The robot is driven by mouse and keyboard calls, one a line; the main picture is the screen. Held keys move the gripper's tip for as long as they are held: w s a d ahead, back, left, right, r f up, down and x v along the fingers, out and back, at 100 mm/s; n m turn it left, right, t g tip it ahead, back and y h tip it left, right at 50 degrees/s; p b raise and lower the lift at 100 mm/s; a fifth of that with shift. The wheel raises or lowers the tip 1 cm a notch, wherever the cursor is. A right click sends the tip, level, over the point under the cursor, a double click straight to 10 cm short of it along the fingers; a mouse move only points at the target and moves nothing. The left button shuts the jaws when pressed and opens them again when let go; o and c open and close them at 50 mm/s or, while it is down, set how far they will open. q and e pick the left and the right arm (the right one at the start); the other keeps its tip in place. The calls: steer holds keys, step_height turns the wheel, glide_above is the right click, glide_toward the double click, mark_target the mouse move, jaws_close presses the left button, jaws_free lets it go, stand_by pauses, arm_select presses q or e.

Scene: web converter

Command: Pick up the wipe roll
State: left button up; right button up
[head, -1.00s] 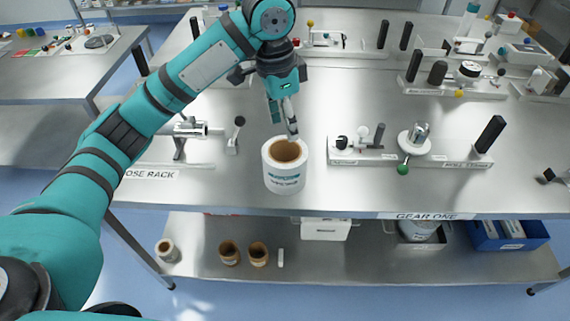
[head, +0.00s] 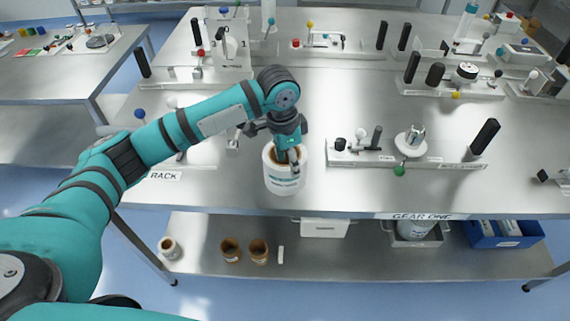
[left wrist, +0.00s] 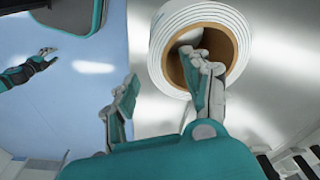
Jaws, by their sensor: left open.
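The wipe roll (head: 284,178) is a white cylinder with a brown core, standing upright near the front edge of the steel table. My left gripper (head: 290,158) is directly above it in the head view, covering part of its top. In the left wrist view the roll (left wrist: 163,50) shows its end face and hollow core. My left gripper (left wrist: 160,95) is open there, with one finger over the core opening and the other outside the roll's wall. I cannot tell how deep the finger reaches into the core. My right gripper is not in view.
A fixture rail (head: 375,158) with a white dial (head: 410,140) stands right of the roll. A rack label (head: 165,176) is on the front left edge. The lower shelf (head: 330,262) holds several brown cores, a white box and a blue bin (head: 503,233).

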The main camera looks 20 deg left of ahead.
arm_select(q)
steer(key=shift+w+f+p, duration=0.15)
steer(key=shift+f+p, duration=0.1)
steer(key=shift+f, duration=0.75)
steer(key=shift+w+f+p, duration=0.1)
steer(key=shift+f+p, duration=0.15)
steer(key=shift+f, duration=0.7)
jaws_close()
